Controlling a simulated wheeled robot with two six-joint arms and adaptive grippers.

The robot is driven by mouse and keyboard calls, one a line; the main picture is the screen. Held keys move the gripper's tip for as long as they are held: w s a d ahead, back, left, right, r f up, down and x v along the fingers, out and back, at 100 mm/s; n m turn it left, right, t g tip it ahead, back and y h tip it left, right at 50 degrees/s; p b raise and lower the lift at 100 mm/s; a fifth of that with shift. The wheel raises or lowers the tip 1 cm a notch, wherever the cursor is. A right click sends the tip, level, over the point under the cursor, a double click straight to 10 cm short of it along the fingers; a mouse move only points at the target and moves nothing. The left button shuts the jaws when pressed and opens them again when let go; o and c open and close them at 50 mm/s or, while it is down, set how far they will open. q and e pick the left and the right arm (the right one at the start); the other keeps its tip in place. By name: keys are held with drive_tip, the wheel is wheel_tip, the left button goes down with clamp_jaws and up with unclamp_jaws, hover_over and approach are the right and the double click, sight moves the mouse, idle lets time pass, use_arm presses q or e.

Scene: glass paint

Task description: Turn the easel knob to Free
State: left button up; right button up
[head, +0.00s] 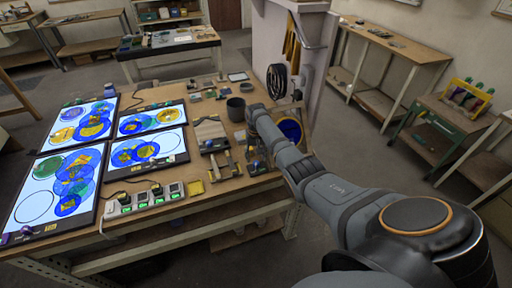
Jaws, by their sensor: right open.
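My right arm reaches in from the right, and my right gripper (250,151) is over the right end of the worktable, small and partly covered by my wrist. It is open, with nothing seen between its fingers. Just behind my forearm a round blue pane with a yellowish rim (291,130) stands tilted, seemingly on the easel. The easel's frame is mostly hidden by my arm. I cannot make out the knob or its Free mark. A small dark block with a blue spot (256,166) lies close below the gripper. My left gripper is not in view.
Lit panels with painted circles (152,151) cover the left of the worktable (215,187). A row of switches with green lights (147,198) lies at its front. A dark cup (236,109), a wooden board (209,131) and small tools crowd the area left of my gripper.

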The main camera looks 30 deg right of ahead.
sight(256, 163)
wheel_tip(256, 163, up, 9)
drive_tip(key=shift+f, duration=0.15)
idle(0.4)
